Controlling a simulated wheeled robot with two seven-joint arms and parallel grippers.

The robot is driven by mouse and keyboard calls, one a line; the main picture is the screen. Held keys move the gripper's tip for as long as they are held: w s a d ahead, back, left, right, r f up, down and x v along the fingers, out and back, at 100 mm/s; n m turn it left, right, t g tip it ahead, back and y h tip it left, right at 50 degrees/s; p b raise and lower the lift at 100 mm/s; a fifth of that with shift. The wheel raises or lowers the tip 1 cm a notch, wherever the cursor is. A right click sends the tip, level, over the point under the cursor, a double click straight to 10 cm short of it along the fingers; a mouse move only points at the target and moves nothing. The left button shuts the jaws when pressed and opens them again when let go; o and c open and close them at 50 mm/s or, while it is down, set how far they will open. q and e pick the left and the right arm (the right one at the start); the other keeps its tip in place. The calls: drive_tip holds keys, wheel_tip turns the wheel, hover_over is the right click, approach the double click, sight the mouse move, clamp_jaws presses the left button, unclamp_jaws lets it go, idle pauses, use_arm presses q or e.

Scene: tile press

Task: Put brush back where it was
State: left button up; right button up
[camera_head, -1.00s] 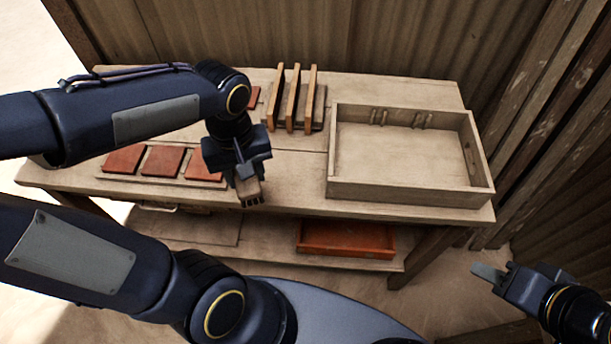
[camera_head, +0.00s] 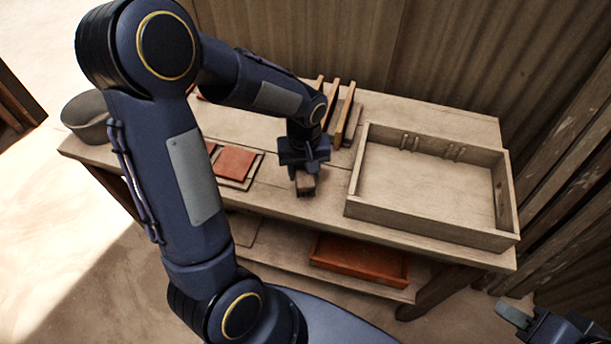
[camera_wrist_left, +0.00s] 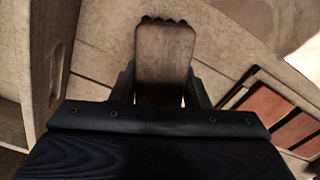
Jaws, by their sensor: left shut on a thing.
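My left gripper (camera_head: 304,175) is shut on a brush (camera_head: 305,187). It holds the brush over the front part of the workbench, between the red tiles and the wooden tray. In the left wrist view the brush (camera_wrist_left: 164,58) shows as a worn wooden block with a scalloped end, between the two fingers. I cannot tell whether the brush touches the bench top. My right gripper (camera_head: 514,314) is at the lower right edge, away from the bench; its opening is not clear.
An open wooden tray (camera_head: 430,217) with small pegs inside stands at the right of the workbench (camera_head: 330,218). Red tiles (camera_head: 235,163) lie on a board at left. Upright wooden slats (camera_head: 345,115) stand behind. A grey bucket (camera_head: 88,117) is far left. A red tray (camera_head: 360,262) sits on the shelf below.

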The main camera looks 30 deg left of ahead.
sight(305, 178)
use_arm(q)
drive_tip(key=shift+w+f, duration=0.25)
drive_tip(key=shift+f, duration=0.05)
drive_tip(key=shift+w+f, duration=0.1)
drive_tip(key=shift+f, duration=1.55)
drive_tip(key=shift+f, duration=0.1)
drive_tip(key=shift+f, duration=0.15)
drive_tip(key=o, duration=0.9)
drive_tip(key=shift+o, duration=0.2)
wheel_tip(305, 178, up, 12)
drive_tip(key=shift+r, duration=0.15)
drive_tip(key=s+d+r+m+t+h, duration=0.2)
drive_tip(key=s, duration=0.6)
drive_tip(key=s+d+r+m+t+h, duration=0.1)
drive_tip(key=s+d+r+m+t, duration=0.1)
drive_tip(key=s, duration=0.7)
drive_tip(key=shift+r+m+t+h, duration=0.4)
drive_tip(key=shift+r+m+t, duration=0.25)
drive_tip(key=shift+m+t, duration=0.15)
